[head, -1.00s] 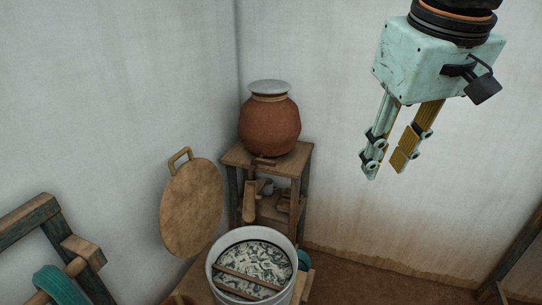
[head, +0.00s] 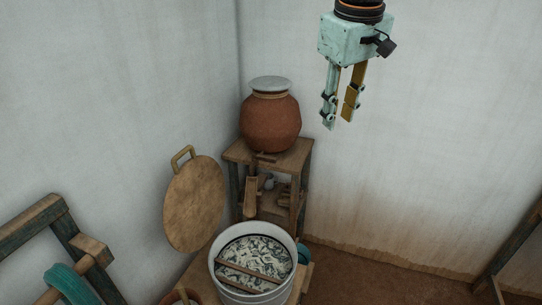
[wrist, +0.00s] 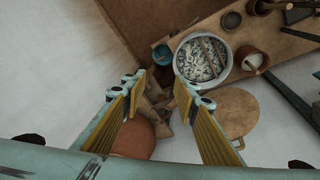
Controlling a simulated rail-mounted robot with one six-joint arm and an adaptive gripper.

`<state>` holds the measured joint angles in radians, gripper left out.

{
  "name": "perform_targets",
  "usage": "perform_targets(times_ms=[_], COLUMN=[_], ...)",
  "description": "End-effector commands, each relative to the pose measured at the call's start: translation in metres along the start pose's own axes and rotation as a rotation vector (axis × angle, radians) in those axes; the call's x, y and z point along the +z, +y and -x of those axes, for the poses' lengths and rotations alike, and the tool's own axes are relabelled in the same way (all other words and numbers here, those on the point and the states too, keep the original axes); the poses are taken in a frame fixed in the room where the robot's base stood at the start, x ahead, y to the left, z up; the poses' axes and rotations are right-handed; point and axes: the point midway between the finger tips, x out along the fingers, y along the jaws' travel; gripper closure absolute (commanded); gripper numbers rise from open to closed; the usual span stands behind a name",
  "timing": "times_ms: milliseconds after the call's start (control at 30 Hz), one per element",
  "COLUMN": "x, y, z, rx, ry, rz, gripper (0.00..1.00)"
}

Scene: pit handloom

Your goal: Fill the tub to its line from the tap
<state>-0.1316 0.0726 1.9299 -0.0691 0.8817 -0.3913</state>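The pale round tub (head: 213,264) stands at the lower middle of the head view. It holds patterned cloth-like stuff with wooden slats across it; no fill line can be made out. A brown clay pot (head: 270,125) with a whitish lid sits on a wooden stand. A small wooden tap-like piece (head: 265,157) shows at its base. The tub also shows at the top of the wrist view (wrist: 177,66).
A wooden trough (head: 250,197) leans by the stand (head: 230,152). A round wooden lid with a handle (head: 196,205) stands left of the tub. A teal vessel (head: 303,254) is beside the tub. A loom-like frame (head: 38,222) is at lower left. The right floor is mostly clear.

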Motion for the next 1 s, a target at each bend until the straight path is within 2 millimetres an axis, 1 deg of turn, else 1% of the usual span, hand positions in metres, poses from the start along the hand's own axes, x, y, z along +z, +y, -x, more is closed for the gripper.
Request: perform_targets(times_ms=[33,100,567,1000], x=[-0.011,-0.023,-0.105,-0.177], y=[0.002,0.005,0.019,0.024], z=[-0.003,-0.009,-0.052,-0.106], rx=[-0.001,-0.002,-0.006,-0.012], ry=[-0.003,-0.006,-0.023,-0.039], rz=[0.013,0.034,0.167,0.294], gripper=[0.73,0.73,0.73,0.73])
